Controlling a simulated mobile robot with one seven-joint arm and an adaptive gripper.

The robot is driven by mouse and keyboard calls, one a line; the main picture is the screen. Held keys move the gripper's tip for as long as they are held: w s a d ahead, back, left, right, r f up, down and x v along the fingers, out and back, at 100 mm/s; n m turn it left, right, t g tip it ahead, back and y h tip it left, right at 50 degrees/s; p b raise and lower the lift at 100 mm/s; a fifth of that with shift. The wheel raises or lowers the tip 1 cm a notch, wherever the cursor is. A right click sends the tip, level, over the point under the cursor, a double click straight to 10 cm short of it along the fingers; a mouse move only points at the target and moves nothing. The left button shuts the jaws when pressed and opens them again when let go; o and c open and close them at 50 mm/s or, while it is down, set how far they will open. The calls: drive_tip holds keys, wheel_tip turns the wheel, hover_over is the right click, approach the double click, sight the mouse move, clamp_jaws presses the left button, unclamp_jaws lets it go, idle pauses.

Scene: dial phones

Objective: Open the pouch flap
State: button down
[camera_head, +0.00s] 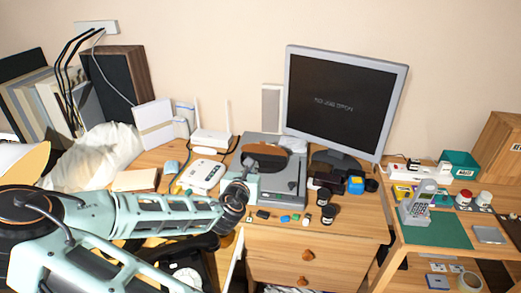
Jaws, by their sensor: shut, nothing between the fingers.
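I cannot clearly make out a pouch. A brown, rounded, leather-like piece (266,149), perhaps the pouch or its flap, is on top of the grey box-shaped device in the middle of the desk. Whether any flap is open or closed is too small to tell. My pale green arm reaches in from the left. Its dark wrist is over the desk's front part, and my gripper (247,178) is at the device's left side, just below the brown piece in the picture. My gripper is shut and empty. I cannot tell whether it touches anything.
The grey device (290,192) stands before a large monitor (345,100). Small coloured items (285,218) and dark jars (328,214) lie near the desk's front edge. A white router (211,138) is behind. A lower side table with a cordless phone (419,204) is at right.

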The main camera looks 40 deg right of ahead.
approach(263, 143)
wheel_tip(263, 143, down, 4)
drive_tip(key=w+d, duration=0.2)
drive_tip(key=w+d+r, duration=0.1)
drive_tip(key=shift+w+d+r+p, duration=0.2)
drive_tip(key=shift+d+r+p, duration=0.05)
drive_tip(key=shift+p, duration=0.1)
drive_tip(key=shift+w+d+r, duration=0.15)
drive_tip(key=shift+w+d, duration=0.15)
drive_tip(key=shift+d, duration=0.05)
drive_tip(key=shift+r+p, duration=0.15)
drive_tip(key=shift+p, duration=0.15)
drive_tip(key=shift+w+d+r, duration=0.1)
drive_tip(key=shift+r, duration=0.05)
drive_tip(key=shift+d+p, duration=0.1)
drive_tip(key=shift+p, duration=0.45)
